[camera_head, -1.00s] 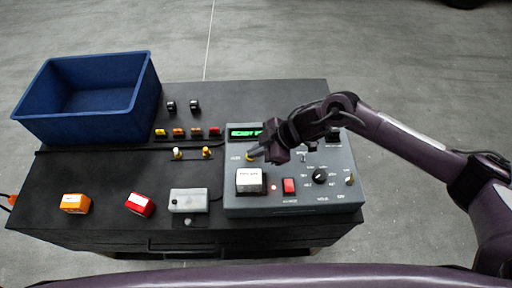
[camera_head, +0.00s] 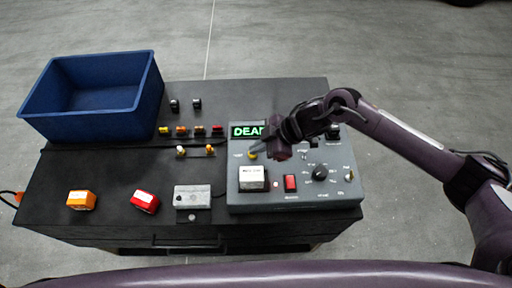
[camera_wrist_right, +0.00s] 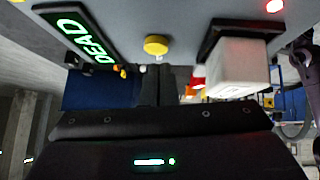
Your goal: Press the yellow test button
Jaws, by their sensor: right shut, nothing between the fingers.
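The yellow test button (camera_head: 252,155) is on the grey tester panel (camera_head: 240,205), just below its display (camera_head: 248,131), which reads "DEAD" in green. The button also shows clear of any finger in the right wrist view (camera_wrist_right: 156,45). My right gripper (camera_head: 279,152) is shut and empty, over the panel just right of the button and apart from it. My left gripper is out of view.
A white block (camera_head: 252,178) sits in the panel's front left, beside a red switch (camera_head: 290,183). A knob (camera_head: 319,171) is at right. A blue bin (camera_head: 95,120), small coloured parts and orange (camera_head: 81,200) and red (camera_head: 145,202) blocks are on the left.

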